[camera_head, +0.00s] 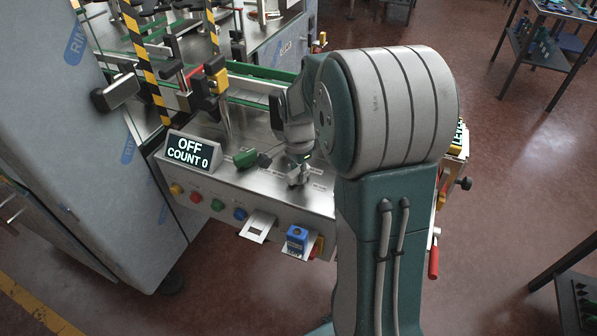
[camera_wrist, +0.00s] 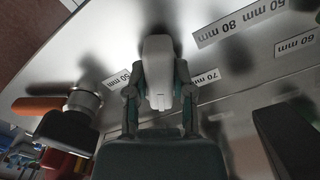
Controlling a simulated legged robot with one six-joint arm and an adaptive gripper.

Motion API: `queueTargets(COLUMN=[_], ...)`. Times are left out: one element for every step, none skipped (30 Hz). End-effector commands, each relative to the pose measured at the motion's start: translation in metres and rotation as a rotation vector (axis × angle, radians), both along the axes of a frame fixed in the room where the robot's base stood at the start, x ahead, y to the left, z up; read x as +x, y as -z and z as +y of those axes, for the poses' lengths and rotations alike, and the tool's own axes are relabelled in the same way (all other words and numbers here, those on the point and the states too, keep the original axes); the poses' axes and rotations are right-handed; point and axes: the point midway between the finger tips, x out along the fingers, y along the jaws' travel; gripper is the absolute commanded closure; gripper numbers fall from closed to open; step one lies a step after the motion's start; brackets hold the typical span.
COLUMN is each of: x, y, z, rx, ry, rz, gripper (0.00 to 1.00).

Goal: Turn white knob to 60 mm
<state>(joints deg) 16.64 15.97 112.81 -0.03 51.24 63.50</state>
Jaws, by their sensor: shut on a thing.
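In the wrist view a white knob (camera_wrist: 158,62) stands between the two fingers of my gripper (camera_wrist: 160,98). The fingers are closed on its sides, and its lower end is partly hidden by them. Upside-down labels lie on the metal panel around it: a 50 mm label (camera_wrist: 117,80) to the left, a 70 mm label (camera_wrist: 208,77) to the right, and a 60 mm label (camera_wrist: 295,42) farther right. I cannot tell which mark the knob points at. In the head view my gripper (camera_head: 298,178) is low over the panel top, and the knob cannot be made out there.
A display (camera_head: 188,151) reads OFF, COUNT 0. A green-and-black handle (camera_head: 250,159) lies left of my gripper. In the wrist view an orange-and-black handle (camera_wrist: 70,115) is close on the left.

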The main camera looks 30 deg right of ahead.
Motion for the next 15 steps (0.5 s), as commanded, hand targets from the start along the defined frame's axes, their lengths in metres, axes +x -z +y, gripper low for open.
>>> queueTargets(x=[0.0008, 0.0008, 0.0008, 0.0007, 0.0007, 0.0007, 0.0007, 0.0008, 0.0008, 0.0008, 0.0008, 0.0008, 0.0008, 0.0008, 0.0008], y=[0.0005, 0.0005, 0.0005, 0.0005, 0.0005, 0.0005, 0.0005, 0.0005, 0.0005, 0.0004, 0.0004, 0.0004, 0.0004, 0.0004, 0.0004], z=[0.0008, 0.0008, 0.0008, 0.0009, 0.0009, 0.0009, 0.0009, 0.0010, 0.0010, 0.0010, 0.0010, 0.0010, 0.0010, 0.0010, 0.0010], rx=[0.001, 0.001, 0.001, 0.001, 0.001, 0.001, 0.001, 0.001, 0.001, 0.001, 0.001, 0.001, 0.001, 0.001, 0.001], ry=[0.010, 0.016, 0.022, 0.026, 0.029, 0.032, 0.033, 0.034, 0.035, 0.035, 0.035, 0.035, 0.035, 0.035, 0.035], rz=[-0.002, -0.002, -0.002, -0.002, -0.002, -0.002, -0.002, -0.002, -0.002, -0.002, -0.002, -0.002, -0.002, -0.002, -0.002], gripper=[1.00, 1.00, 1.00, 1.00, 1.00, 1.00, 1.00, 1.00, 1.00, 1.00, 1.00, 1.00, 1.00, 1.00, 1.00])
